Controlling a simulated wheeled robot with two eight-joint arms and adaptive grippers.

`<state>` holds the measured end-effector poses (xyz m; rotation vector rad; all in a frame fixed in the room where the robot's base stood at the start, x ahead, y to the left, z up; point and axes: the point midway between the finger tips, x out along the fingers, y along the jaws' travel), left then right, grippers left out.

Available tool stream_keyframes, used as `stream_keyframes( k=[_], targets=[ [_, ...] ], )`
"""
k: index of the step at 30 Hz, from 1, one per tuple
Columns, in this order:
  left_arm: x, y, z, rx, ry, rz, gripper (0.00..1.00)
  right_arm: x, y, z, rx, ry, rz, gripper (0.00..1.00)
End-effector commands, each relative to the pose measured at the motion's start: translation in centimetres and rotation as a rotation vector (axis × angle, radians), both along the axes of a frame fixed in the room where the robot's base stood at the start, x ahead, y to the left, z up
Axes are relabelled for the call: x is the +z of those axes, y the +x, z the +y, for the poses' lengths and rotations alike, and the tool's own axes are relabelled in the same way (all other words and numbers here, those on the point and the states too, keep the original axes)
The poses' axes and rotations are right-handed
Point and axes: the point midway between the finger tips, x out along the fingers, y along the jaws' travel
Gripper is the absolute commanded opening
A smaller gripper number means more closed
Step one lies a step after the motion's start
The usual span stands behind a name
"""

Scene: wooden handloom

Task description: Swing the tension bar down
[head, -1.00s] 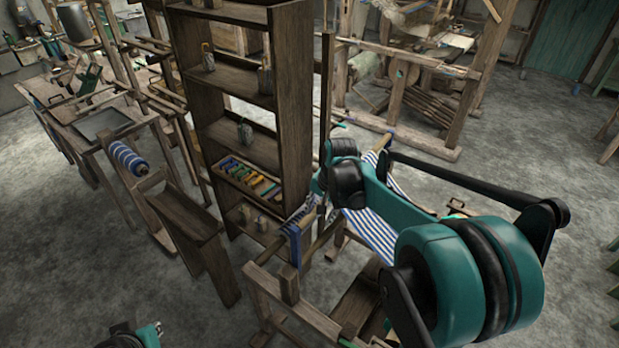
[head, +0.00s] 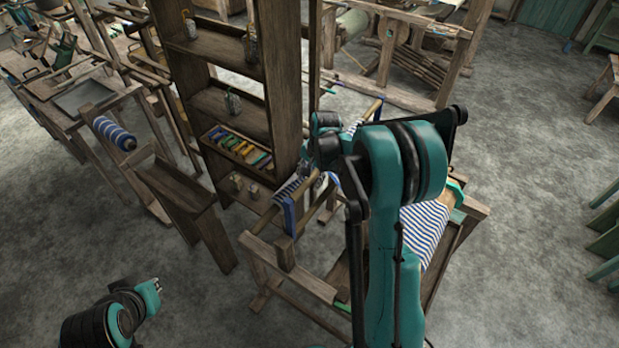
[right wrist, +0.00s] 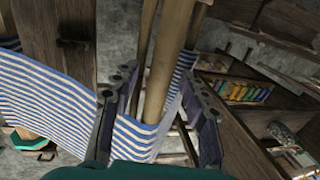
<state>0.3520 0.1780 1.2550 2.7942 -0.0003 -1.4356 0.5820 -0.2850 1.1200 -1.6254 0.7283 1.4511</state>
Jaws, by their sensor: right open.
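The small wooden loom frame (head: 300,277) stands at the lower middle of the head view, with blue-and-white striped cloth (head: 424,232) on its right part. In the right wrist view, my right gripper (right wrist: 160,78) is open. A round wooden bar (right wrist: 160,85) runs lengthwise between its two dark fingers, with striped cloth (right wrist: 136,136) behind and beside it. I cannot tell whether the fingers touch the bar, or whether it is the tension bar. In the head view my right arm hides part of the loom. Only part of my left arm shows at the lower left.
A tall wooden shelf (head: 232,100) with a tray of coloured pieces (head: 238,149) stands close behind the loom. A bench with a striped roll (head: 115,133) is to the left. Another large wooden frame (head: 448,65) is behind.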

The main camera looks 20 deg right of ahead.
Motion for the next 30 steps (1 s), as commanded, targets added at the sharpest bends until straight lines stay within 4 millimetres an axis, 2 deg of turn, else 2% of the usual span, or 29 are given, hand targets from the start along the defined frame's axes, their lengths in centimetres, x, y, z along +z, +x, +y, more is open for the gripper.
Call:
stream_keyframes(
  k=[4, 5, 9, 10, 17, 22, 30],
  targets=[
    [0.0, 0.0, 0.0, 0.000, 0.000, 0.000, 0.00, 0.0, 0.0, 0.0, 0.000, 0.000, 0.000, 0.44],
    [0.0, 0.0, 0.0, 0.000, 0.000, 0.000, 0.00, 0.0, 0.0, 0.0, 0.000, 0.000, 0.000, 0.39],
    [0.0, 0.0, 0.0, 0.000, 0.000, 0.000, 0.00, 0.0, 0.0, 0.0, 0.000, 0.000, 0.000, 0.02],
    [0.0, 0.0, 0.0, 0.000, 0.000, 0.000, 0.00, 0.0, 0.0, 0.0, 0.000, 0.000, 0.000, 0.00],
    [0.0, 0.0, 0.0, 0.000, 0.000, 0.000, 0.00, 0.1, 0.1, 0.1, 0.001, -0.003, 0.004, 0.00],
    [-0.3, 0.0, 0.0, 0.000, 0.000, 0.000, 0.00, 0.0, 0.9, 0.6, 0.003, -0.021, 0.037, 0.00],
    [-1.4, 0.0, 0.0, 0.000, 0.000, 0.000, 0.00, -0.6, 4.1, 2.4, 0.003, -0.073, 0.121, 0.00]
  ],
)
